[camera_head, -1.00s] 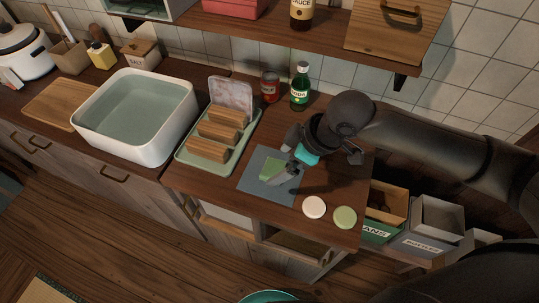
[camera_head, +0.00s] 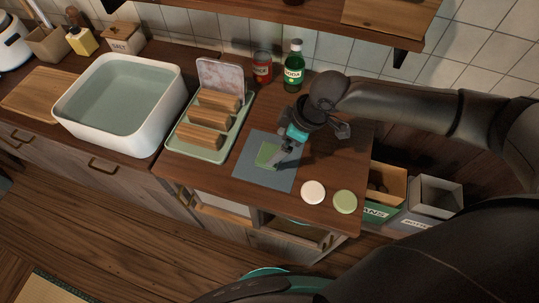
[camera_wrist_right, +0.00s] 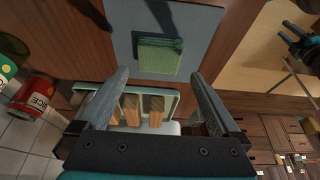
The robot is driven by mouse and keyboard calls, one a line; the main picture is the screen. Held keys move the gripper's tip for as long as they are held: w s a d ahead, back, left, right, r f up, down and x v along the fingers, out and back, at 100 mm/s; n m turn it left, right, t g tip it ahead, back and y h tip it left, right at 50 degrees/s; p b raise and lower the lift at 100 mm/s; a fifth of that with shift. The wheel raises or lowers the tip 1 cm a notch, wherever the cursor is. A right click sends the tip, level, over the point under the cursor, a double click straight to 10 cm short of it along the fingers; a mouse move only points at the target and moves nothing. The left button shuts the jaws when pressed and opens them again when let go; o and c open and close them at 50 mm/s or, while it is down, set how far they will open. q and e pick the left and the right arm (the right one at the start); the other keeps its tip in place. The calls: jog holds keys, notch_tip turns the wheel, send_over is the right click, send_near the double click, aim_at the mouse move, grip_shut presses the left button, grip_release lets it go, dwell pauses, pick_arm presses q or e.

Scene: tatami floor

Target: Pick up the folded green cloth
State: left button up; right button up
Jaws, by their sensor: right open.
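The folded green cloth (camera_head: 265,154) lies flat on a blue-grey mat (camera_head: 252,174) on the wooden counter. It also shows in the right wrist view (camera_wrist_right: 160,58) as a small green square, whole and uncovered. My right gripper (camera_head: 280,160) is above the mat, beside the cloth's right edge in the head view. In the right wrist view my right gripper (camera_wrist_right: 159,75) is open and empty, with its fingers spread wider than the cloth; the cloth appears just beyond the fingertips. I cannot tell the exact height.
A green rack (camera_head: 222,150) with wooden blocks stands left of the mat. A white disc (camera_head: 313,192) and a green disc (camera_head: 345,201) lie near the counter's front right. A soda bottle (camera_head: 293,67) and red can (camera_head: 262,68) stand behind. A white basin (camera_head: 163,132) is further left.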

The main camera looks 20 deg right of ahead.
aim_at(270, 153)
jog(key=b+x, duration=0.1)
jog(key=x, duration=0.3)
jog(key=shift+w+f, duration=0.1)
jog(key=shift+f, duration=0.05)
jog(key=shift+w+a+f, duration=0.1)
jog(key=shift+w+f, duration=0.05)
jog(key=shift+f, duration=0.35)
jog(key=shift+c, duration=0.4)
jog(key=c, duration=1)
jog(key=shift+r, duration=0.1)
notch_tip(270, 153, up, 20)
jog(key=p, duration=0.3)
jog(key=shift+p, duration=0.4)
